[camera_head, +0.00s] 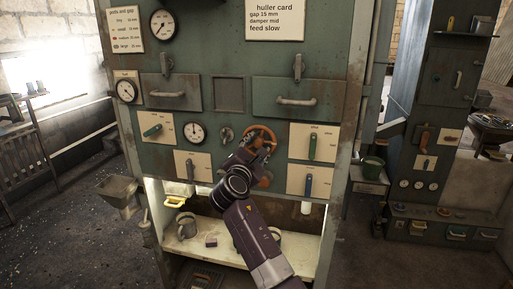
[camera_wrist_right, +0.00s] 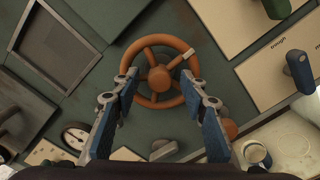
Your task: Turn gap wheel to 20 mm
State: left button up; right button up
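The gap wheel appears to be the orange spoked wheel (camera_head: 262,133) on the green machine panel. In the right wrist view the wheel (camera_wrist_right: 160,76) faces me, with a pale mark on its upper-right part. My right gripper (camera_wrist_right: 160,88) is open, its two blue-padded fingers on either side of the wheel's lower part; I cannot tell if they touch the rim. In the head view my right gripper (camera_head: 254,150) covers the wheel's lower left. A small dial (camera_head: 194,132) sits left of the wheel; its reading is too small to tell. My left gripper is not in view.
A huller card (camera_head: 276,20) above reads gap 15 mm, damper mid, feed slow. Lever plates with green (camera_head: 312,147) and blue (camera_head: 308,186) handles stand right of the wheel. A small grey knob (camera_head: 226,134) is just left of it. Drawers with handles (camera_head: 296,101) are above.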

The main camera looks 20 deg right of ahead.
jog(key=v, duration=1.2)
dwell(0.3)
jog(key=s+a+f+m+g+y, duration=0.1)
jog(key=a+f+g+y, duration=0.15)
jog(key=f, duration=1.55)
jog(key=s+a+f+m+g+y, duration=0.1)
jog(key=f+y, duration=0.3)
jog(key=f, duration=1.5)
jog(key=s+f+m+g+y, duration=0.1)
jog(key=s+f+g, duration=0.1)
jog(key=s+f, duration=0.45)
jog(key=s+f+m+g, duration=0.1)
jog(key=s+f, duration=0.3)
jog(key=f, duration=0.6)
jog(key=s+d+f+m+g+y, duration=0.15)
jog(key=s+f+m+g, duration=0.35)
jog(key=s+f, duration=1.35)
jog(key=s+d+f+m, duration=0.1)
jog(key=s+f+m, duration=0.1)
jog(key=s, duration=0.8)
jog(key=s+d+f+m+g, duration=0.1)
jog(key=s+d+f+m, duration=0.1)
jog(key=s, duration=0.8)
jog(key=s+d+f+m+g, duration=0.1)
jog(key=s+m, duration=0.4)
jog(key=s, duration=0.5)
notch_tip(320, 180, down, 2)
jog(key=shift+s+d+f+y, duration=0.15)
jog(key=shift+s+d+y, duration=0.05)
jog(key=shift+d+y, duration=0.25)
